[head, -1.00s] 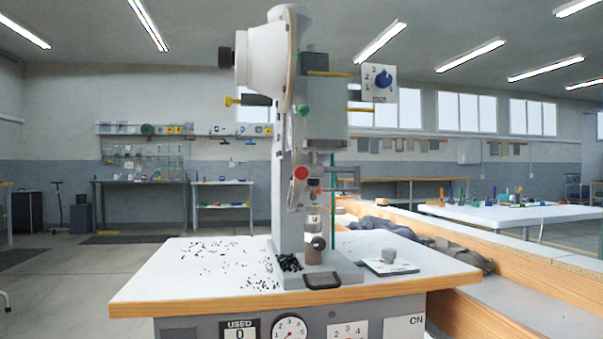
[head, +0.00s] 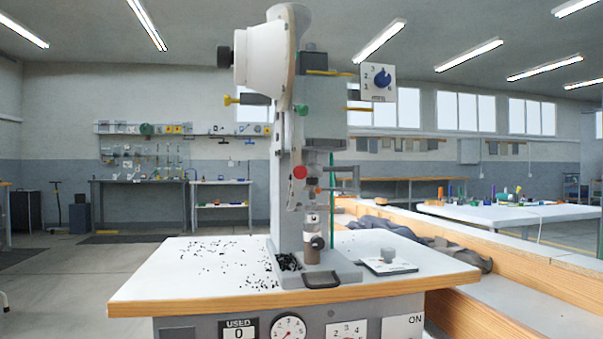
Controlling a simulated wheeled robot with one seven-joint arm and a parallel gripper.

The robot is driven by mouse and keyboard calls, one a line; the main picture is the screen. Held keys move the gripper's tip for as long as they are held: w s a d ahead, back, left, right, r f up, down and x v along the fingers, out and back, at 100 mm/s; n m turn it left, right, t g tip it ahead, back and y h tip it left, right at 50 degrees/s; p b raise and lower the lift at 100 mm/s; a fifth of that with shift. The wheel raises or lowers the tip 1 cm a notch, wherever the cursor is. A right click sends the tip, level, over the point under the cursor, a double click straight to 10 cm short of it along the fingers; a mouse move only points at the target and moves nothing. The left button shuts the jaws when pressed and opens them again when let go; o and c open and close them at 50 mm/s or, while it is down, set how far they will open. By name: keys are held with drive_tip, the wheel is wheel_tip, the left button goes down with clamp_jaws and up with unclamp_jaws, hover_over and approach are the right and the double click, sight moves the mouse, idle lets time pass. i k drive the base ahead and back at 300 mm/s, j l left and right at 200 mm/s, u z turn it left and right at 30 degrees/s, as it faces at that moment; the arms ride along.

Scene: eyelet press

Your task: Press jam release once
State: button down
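The eyelet press (head: 325,115) stands upright on a white-topped bench (head: 185,272). A round red button or knob (head: 300,172) is on the front of its column. A green knob (head: 302,110) sits higher up, with yellow-tipped parts (head: 230,100) on the left and a yellow bar (head: 358,108) on the right. A dark round knob (head: 318,242) is low, near the base. I cannot read a label that marks any of these as the jam release. My gripper is not in view.
A blue dial on a white plate (head: 379,82) is at the upper right of the press. A small plate with a grey knob (head: 388,256) lies right of the base. Black bits (head: 262,270) litter the bench top. A wooden-edged bench (head: 470,275) adjoins on the right.

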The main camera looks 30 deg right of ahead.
sight(300, 172)
drive_tip(key=k+j, duration=0.15)
drive_tip(key=k, duration=0.2)
drive_tip(key=k+j, duration=0.15)
drive_tip(key=k, duration=0.2)
drive_tip(key=z, duration=1.6)
